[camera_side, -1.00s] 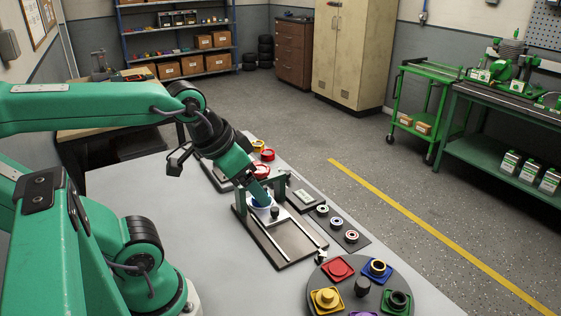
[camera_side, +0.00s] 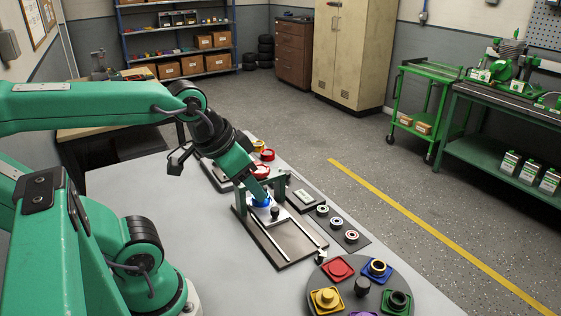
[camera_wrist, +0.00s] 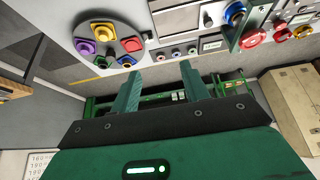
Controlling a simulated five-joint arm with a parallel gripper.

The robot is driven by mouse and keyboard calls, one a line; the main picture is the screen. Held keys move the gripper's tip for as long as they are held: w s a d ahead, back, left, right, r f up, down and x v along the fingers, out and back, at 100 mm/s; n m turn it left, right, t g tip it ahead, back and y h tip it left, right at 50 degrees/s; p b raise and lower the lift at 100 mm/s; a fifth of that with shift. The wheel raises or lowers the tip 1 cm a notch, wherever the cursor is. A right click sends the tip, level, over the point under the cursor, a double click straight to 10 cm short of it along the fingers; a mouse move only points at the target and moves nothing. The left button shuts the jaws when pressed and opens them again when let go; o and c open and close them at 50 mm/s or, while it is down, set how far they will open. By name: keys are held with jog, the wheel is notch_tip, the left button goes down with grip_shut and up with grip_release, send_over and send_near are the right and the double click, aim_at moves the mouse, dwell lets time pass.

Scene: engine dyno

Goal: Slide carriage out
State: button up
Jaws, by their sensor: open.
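The carriage (camera_side: 277,218) is a light plate with a black knob (camera_side: 275,211), sitting near the far end of a dark slide base (camera_side: 287,243) with pale rails. A blue ring-like part (camera_side: 261,201) rests on the carriage; blue also shows in the wrist view (camera_wrist: 235,12). A green frame (camera_side: 279,184) stands at that end. Any contact with the blue part cannot be told.
A round grey turntable (camera_side: 362,287) with coloured holders stands near the table's front. A dark strip (camera_side: 340,227) with ring parts lies right of the slide base. Red and yellow parts (camera_side: 264,155) sit beyond the frame. The grey table (camera_side: 205,225) is clear on the left.

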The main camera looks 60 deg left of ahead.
jog(key=m+g, duration=0.5)
jog(key=m, duration=0.4)
send_over(275, 209)
notch_tip(275, 209, down, 12)
jog(key=shift+f, duration=0.2)
jog(key=shift+a+f+g, duration=0.1)
jog(key=shift+f+g, duration=0.2)
jog(key=shift+f, duration=0.1)
jog(key=shift+f, duration=3.8)
grip_shut()
